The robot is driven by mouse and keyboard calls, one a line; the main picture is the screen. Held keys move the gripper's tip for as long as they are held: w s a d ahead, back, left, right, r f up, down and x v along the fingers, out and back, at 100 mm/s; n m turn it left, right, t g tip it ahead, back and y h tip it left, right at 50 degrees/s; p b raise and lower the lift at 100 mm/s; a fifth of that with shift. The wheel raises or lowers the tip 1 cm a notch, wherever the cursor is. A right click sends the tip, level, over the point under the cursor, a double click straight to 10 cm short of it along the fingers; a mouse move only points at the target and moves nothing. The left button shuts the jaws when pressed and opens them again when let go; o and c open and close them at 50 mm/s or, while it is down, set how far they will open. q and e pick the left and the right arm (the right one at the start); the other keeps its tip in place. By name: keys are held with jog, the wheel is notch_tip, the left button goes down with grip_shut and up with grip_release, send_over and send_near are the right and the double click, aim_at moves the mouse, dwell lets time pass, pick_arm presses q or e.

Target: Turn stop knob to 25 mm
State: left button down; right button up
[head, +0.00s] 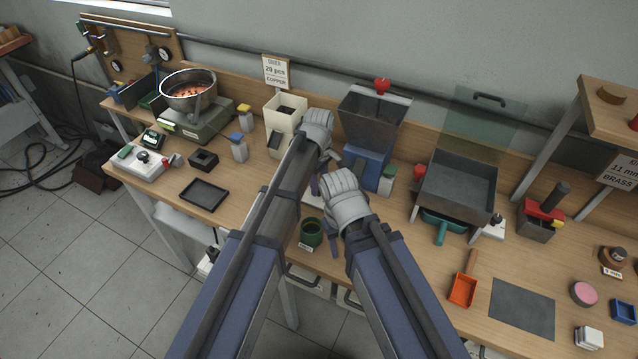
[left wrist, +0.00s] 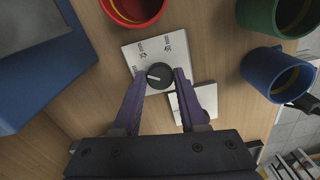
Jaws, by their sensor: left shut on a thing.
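The stop knob (left wrist: 162,70) is a round dark knob with a white pointer line, on a white plate (left wrist: 137,48) with small printed mm labels at its far side. In the left wrist view the pointer lies toward the left; the labels are too small to read surely. My left gripper (left wrist: 160,77) has its purple fingers on both sides of the knob, shut on it. In the head view my left gripper (head: 317,180) is beside the blue machine and the knob is hidden by my arms. My right gripper (head: 335,243) hangs beside the green cup; its jaw opening is unclear.
Near the knob are a red cup (left wrist: 133,8), a green cup (left wrist: 262,14), a blue cup (left wrist: 257,75) and a white card (left wrist: 205,97). The blue machine (head: 368,165) stands close behind. The green cup (head: 311,233) stands at the front edge. A black tray (head: 204,195) lies left.

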aim_at(319, 186)
pick_arm(q)
jog(key=m, duration=0.5)
dwell(0.6)
jog(key=shift+c, duration=2.2)
grip_release()
jog(key=shift+r, duration=0.1)
notch_tip(319, 186, up, 8)
jog(key=p, duration=0.8)
pick_arm(e)
notch_tip(319, 186, up, 8)
pick_arm(q)
jog(key=shift+f, duration=0.2)
pick_arm(e)
jog(key=shift+f, duration=0.15)
